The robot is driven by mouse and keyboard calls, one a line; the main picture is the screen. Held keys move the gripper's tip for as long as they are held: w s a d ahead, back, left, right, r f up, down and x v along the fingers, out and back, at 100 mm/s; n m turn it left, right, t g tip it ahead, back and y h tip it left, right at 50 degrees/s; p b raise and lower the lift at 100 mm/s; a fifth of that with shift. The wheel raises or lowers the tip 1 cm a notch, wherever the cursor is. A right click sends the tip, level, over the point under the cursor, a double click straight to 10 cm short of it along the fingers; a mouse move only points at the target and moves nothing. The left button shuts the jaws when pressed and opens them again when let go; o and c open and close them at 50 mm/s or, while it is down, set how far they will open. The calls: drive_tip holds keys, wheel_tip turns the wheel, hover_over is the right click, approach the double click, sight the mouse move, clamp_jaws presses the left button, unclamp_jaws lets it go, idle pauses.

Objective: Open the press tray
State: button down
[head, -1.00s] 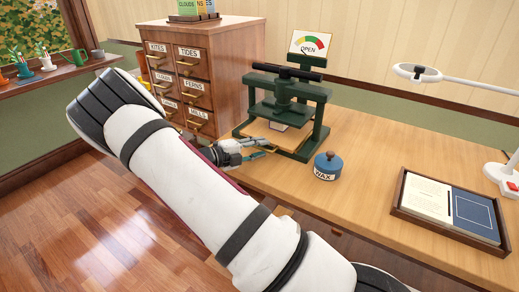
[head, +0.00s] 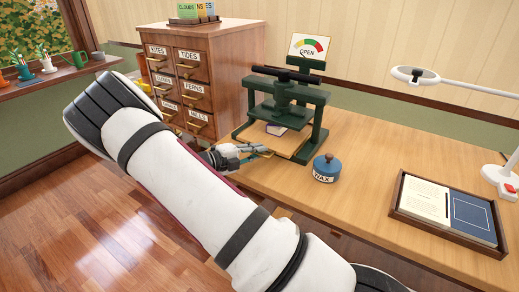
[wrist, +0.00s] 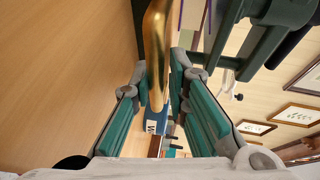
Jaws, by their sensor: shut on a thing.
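The green press (head: 318,120) stands on the desk beside the wooden cabinet. Its wooden tray (head: 289,147) sticks out at the front, on the side toward my gripper. A small white and purple book (head: 276,129) lies on the tray, partly under the press. My gripper (head: 262,151) is at the tray's front edge, reaching in from the left. In the wrist view its green-padded fingers (wrist: 159,75) are closed about the brass handle (wrist: 157,50). The handle's far part runs out of that view at the top.
A blue wax pot (head: 327,167) stands close to the right of the tray. A framed tray with papers (head: 447,204) and a lamp (head: 440,80) are further right. The labelled drawer cabinet (head: 225,60) stands left of the press.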

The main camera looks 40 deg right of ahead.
drive_tip(key=s+a+p, duration=0.3)
drive_tip(key=s+a, duration=0.2)
drive_tip(key=a, duration=0.9)
drive_tip(key=shift+s+f, duration=0.2)
drive_tip(key=shift+f, duration=0.2)
drive_tip(key=c, duration=1.7)
unclamp_jaws()
drive_tip(key=shift+o, duration=0.2)
drive_tip(key=shift+w+r, duration=0.1)
drive_tip(key=a+r, duration=0.2)
drive_tip(key=a, duration=0.9)
drive_tip(key=shift+w+a, duration=0.35)
drive_tip(key=shift+a, duration=0.05)
drive_tip(key=shift+r, duration=0.1)
drive_tip(key=shift+p, duration=0.3)
